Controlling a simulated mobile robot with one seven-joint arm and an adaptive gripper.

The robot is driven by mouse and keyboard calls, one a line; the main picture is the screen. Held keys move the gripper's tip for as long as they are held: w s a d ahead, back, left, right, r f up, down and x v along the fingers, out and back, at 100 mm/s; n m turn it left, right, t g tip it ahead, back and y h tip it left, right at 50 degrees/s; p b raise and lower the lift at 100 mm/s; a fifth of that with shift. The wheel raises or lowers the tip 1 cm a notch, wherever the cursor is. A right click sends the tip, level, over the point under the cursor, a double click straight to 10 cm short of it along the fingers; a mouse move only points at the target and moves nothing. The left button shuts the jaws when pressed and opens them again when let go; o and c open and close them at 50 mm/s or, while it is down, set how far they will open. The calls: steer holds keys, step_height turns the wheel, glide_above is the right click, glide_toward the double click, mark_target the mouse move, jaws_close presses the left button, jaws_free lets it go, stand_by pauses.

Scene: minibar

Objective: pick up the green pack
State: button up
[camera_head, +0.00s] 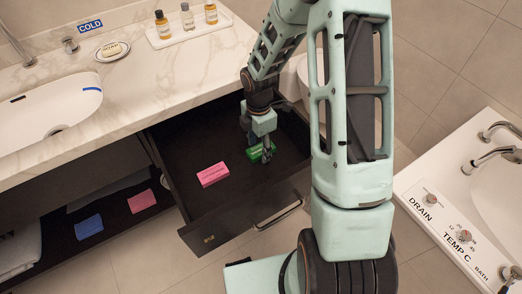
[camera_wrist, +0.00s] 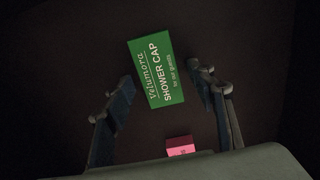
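The green pack (camera_wrist: 157,70), lettered "SHOWER CAP", lies on the dark bottom of the open drawer. In the wrist view it is slightly turned, with its lower part between the fingertips. In the head view the green pack (camera_head: 256,154) is partly hidden behind my gripper (camera_head: 262,150), which reaches down into the drawer. In the wrist view the fingers of my gripper (camera_wrist: 164,88) are spread apart, one on each side of the pack, with dark gaps showing. Nothing is held.
A pink pack (camera_head: 212,174) lies in the same drawer (camera_head: 190,200), left of the green one. The drawer walls surround my gripper. Above is the marble counter (camera_head: 150,90) with a tray (camera_head: 190,30) of small bottles. A bathtub (camera_head: 470,190) stands at right.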

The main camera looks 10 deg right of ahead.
steer(key=c, duration=0.7)
steer(key=shift+c, duration=0.2)
